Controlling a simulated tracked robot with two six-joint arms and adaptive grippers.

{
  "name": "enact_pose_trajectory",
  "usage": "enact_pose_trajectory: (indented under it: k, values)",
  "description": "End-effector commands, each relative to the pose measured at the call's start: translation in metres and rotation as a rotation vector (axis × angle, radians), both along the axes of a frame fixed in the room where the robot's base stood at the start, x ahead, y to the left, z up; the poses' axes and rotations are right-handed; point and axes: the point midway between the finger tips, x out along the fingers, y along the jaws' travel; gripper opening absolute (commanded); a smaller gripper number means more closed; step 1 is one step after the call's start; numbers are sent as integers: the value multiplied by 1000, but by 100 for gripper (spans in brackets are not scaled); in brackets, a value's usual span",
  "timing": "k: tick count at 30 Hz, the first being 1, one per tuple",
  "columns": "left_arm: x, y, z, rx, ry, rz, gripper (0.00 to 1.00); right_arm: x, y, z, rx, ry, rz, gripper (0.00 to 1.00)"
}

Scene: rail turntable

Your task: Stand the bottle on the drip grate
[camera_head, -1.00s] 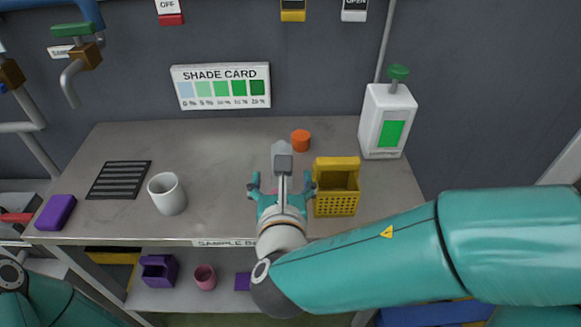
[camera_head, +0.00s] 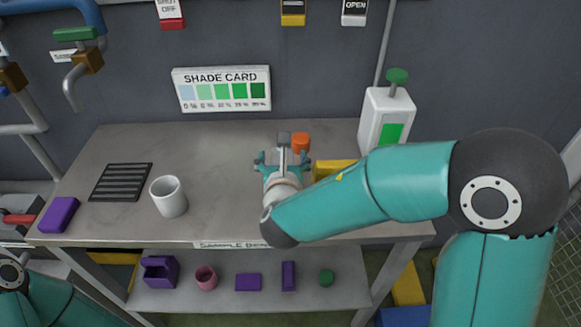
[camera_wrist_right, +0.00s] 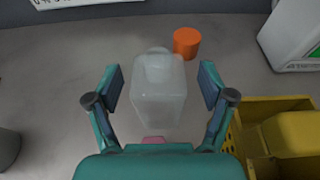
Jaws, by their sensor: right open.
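The bottle (camera_wrist_right: 158,92), pale and translucent, stands between the fingers of my right gripper (camera_wrist_right: 160,88) in the right wrist view. The fingers are open, with a gap on each side of it. In the head view my right gripper (camera_head: 282,160) is over the middle of the bench and largely hides the bottle. The drip grate (camera_head: 121,182), a dark slatted panel, lies bare at the bench's left. My left gripper is out of view; only part of my left arm shows at the lower left.
A white mug (camera_head: 168,197) stands between the grate and my right gripper. An orange cylinder (camera_wrist_right: 187,43) is just behind the bottle. A yellow basket (camera_wrist_right: 262,120) and a white dispenser (camera_head: 385,118) are to the right. A purple block (camera_head: 59,215) sits at the front left.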

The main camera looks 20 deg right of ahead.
Motion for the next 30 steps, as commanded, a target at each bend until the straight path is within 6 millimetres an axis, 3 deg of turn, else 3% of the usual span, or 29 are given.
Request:
enact_pose_trajectory:
  k: [5,18,30]
  values:
    - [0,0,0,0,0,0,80,0,0,0,0,0,0,81]
    - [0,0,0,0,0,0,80,0,0,0,0,-1,1,11]
    - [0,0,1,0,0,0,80,0,1,11,0,-2,0,11]
